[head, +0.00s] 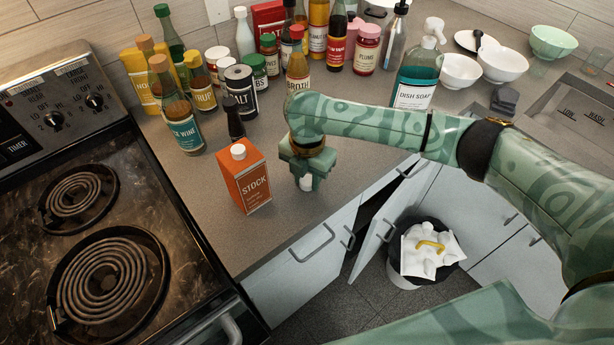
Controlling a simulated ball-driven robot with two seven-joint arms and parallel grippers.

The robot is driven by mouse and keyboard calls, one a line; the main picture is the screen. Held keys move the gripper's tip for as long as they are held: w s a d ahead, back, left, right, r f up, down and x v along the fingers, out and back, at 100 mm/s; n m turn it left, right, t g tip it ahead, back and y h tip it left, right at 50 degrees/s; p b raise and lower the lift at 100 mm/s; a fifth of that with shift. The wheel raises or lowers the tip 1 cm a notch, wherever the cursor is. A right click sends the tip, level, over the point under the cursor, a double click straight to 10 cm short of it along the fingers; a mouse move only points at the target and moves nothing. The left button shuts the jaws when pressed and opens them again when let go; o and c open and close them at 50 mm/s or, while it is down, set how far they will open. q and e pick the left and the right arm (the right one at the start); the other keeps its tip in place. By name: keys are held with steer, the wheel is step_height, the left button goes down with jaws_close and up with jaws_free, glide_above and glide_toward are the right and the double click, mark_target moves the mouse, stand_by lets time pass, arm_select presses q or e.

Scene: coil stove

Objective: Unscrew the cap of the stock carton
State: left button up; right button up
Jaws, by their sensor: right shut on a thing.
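The orange stock carton (247,183) stands upright on the grey counter, near its front edge and right of the stove. A round white piece (238,151) shows on its sloped top; I cannot tell whether it is a cap or a bare spout. My right gripper (305,180) is to the right of the carton, apart from it, pointing down near the counter's front edge. It is shut on a small white cap-like piece (306,184), whose lower end shows below the fingers. My left gripper is not in view.
A coil stove (110,275) is at left. Several bottles and jars crowd the back, with a wine bottle (175,110) and a dark bottle (234,120) behind the carton. Dish soap (415,85) and bowls (503,65) are at right. An open cabinet door (378,228) and bin (404,281) are below.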

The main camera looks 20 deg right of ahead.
mark_target(307, 181)
steer(key=shift+f, duration=0.1)
steer(key=o, duration=1.1)
step_height(307, 181, up, 12)
steer(key=p, duration=0.4)
steer(key=shift+s, duration=0.1)
